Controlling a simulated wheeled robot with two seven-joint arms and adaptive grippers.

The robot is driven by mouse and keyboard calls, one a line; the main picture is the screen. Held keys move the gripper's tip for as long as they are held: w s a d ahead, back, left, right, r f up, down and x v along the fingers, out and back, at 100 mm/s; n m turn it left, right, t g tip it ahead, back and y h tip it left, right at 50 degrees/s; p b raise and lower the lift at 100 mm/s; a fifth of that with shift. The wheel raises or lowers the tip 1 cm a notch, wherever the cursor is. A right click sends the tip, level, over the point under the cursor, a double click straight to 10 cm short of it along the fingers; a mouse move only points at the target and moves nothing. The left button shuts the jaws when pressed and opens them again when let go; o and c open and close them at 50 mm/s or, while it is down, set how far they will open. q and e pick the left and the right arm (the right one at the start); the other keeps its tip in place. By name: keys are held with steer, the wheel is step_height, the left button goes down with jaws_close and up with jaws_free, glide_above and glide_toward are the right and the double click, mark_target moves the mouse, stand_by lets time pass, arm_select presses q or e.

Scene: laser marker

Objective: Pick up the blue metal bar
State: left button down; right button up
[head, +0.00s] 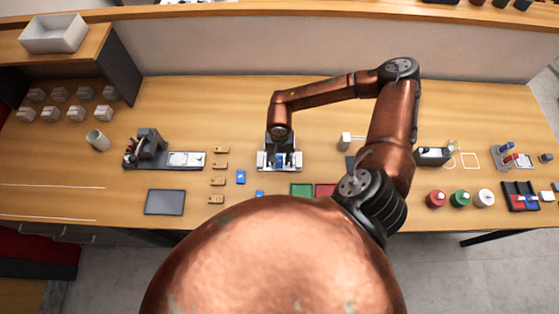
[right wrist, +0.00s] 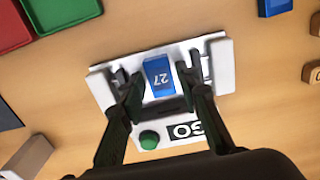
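The blue metal bar (right wrist: 160,76), marked 27, lies in a white fixture (right wrist: 222,66) in the right wrist view. The fixture carries a green button (right wrist: 149,140) and a "GO" label. My right gripper (right wrist: 167,92) is open above it, one dark finger on each side of the bar, with gaps to it. In the head view the bar (head: 280,160) shows as a small blue patch below my right wrist; the gripper there is mostly hidden. Whether the fingertips reach down to the bar's height is unclear. My left gripper is not in view.
Other blue pieces (head: 241,177) lie left of the fixture, near a column of small tan tags (head: 219,165). Green (head: 302,190) and red (head: 325,190) trays lie in front. A grey device (head: 147,148) stands left; bare table lies behind it.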

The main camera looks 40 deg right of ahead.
steer(key=shift+c, duration=0.5)
jaws_close()
